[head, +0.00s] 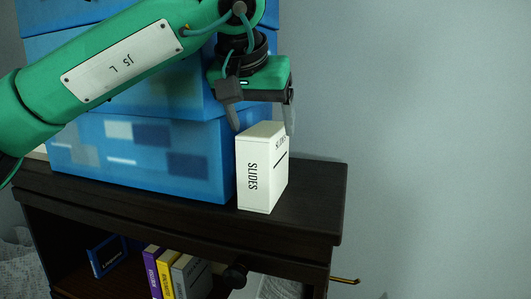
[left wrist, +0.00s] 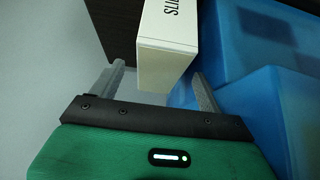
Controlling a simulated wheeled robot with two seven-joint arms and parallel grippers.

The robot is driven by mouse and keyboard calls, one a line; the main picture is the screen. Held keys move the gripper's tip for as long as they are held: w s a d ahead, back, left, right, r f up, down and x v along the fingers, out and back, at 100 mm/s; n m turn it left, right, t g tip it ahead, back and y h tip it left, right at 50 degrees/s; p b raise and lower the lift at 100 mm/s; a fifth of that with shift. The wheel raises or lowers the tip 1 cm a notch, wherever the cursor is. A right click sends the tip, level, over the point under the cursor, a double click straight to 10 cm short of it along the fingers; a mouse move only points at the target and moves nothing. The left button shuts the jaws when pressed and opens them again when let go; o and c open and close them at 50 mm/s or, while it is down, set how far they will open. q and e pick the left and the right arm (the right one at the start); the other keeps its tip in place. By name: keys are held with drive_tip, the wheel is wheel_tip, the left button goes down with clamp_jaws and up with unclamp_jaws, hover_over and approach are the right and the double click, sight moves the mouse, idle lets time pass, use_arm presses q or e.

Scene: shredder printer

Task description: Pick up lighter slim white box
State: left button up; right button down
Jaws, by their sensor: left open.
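A slim white box (head: 261,168) marked "SLIDES" stands upright on the dark wooden shelf top, beside the blue translucent bins. In the left wrist view the white box (left wrist: 168,50) appears ahead of the fingers, at the upper middle. My left gripper (head: 262,118) is open and points down just above the box's top, with a finger on either side of it. In the left wrist view the open left gripper (left wrist: 160,88) has its fingers spread wider than the box's near end. The box's far side is hidden. My right gripper is not in view.
The blue bins (head: 144,154) are stacked left of the box, close to it. The dark shelf top (head: 316,190) is bare to the right. Several coloured binders (head: 165,274) and a blue box (head: 106,252) sit on the lower shelf. A brass hook (head: 345,280) sticks out at right.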

sight(265, 128)
use_arm(q)
drive_tip(key=shift+w+d, duration=0.1)
drive_tip(key=shift+w, duration=0.15)
drive_tip(key=p+x, duration=0.1)
drive_tip(key=x, duration=0.1)
drive_tip(key=p+x, duration=0.1)
drive_tip(key=x, duration=0.2)
drive_tip(key=shift+w+d, duration=0.1)
drive_tip(key=shift+w, duration=0.35)
drive_tip(key=shift+s, duration=0.1)
drive_tip(key=c, duration=1)
drive_tip(key=shift+c, duration=0.7)
